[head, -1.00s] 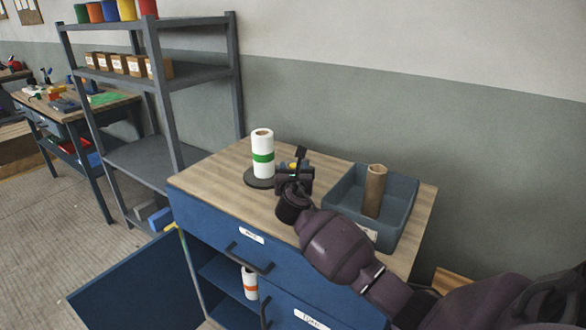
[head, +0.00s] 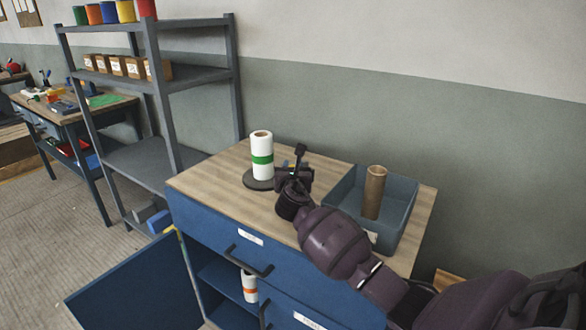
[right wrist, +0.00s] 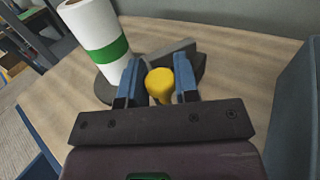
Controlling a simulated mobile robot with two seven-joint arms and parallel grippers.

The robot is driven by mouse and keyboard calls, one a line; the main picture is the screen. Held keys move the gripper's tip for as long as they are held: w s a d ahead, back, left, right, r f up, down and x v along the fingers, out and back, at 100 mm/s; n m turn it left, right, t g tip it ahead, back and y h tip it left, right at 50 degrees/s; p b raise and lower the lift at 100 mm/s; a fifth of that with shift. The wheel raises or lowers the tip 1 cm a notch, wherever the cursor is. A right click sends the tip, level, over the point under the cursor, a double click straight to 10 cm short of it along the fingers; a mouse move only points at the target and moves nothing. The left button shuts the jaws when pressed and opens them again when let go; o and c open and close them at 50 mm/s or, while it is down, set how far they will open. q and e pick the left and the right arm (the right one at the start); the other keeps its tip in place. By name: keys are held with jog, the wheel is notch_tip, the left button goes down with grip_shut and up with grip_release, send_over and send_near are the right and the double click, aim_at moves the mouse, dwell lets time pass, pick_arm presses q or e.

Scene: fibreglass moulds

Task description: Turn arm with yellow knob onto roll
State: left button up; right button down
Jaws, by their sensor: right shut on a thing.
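A white roll with a green band (head: 262,156) stands upright on a round dark base (head: 256,182) on the wooden cabinet top; it also shows at the upper left of the right wrist view (right wrist: 93,35). The yellow knob (right wrist: 160,84) is between the blue fingers of my right gripper (right wrist: 159,82), which is shut on it. A dark grey arm (right wrist: 178,52) shows behind the knob, to the right of the roll. In the head view my right gripper (head: 297,176) is beside the roll and hides the knob. My left gripper is not in view.
A blue-grey bin (head: 399,209) with a brown cardboard tube (head: 374,192) stands right of my right gripper. A cabinet door (head: 138,285) hangs open at the lower left. A shelf rack (head: 170,78) stands behind left. The cabinet top's left part is clear.

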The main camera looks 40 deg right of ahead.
jog(key=shift+w+a, duration=0.1)
jog(key=shift+w+a+f+m+g+h+b, duration=0.1)
jog(key=shift+w+a+m+g+h+b, duration=0.15)
jog(key=shift+w+m+g+h+b, duration=1.05)
jog(key=shift+w+a+m+g+h+b, duration=0.35)
jog(key=shift+w+m+g+h, duration=1.15)
jog(key=shift+g, duration=1.2)
jog(key=shift+w+a+f+m+g+h+b, duration=0.15)
jog(key=shift+w+m+g+h+b, duration=0.95)
jog(key=shift+m+g, duration=0.8)
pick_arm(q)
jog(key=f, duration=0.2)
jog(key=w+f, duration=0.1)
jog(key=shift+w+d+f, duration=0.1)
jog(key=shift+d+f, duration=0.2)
pick_arm(e)
jog(key=shift+w+r, duration=0.2)
jog(key=shift+g, duration=0.4)
jog(key=shift+d+r, duration=0.1)
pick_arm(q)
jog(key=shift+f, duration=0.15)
pick_arm(e)
jog(key=c, duration=0.9)
grip_release()
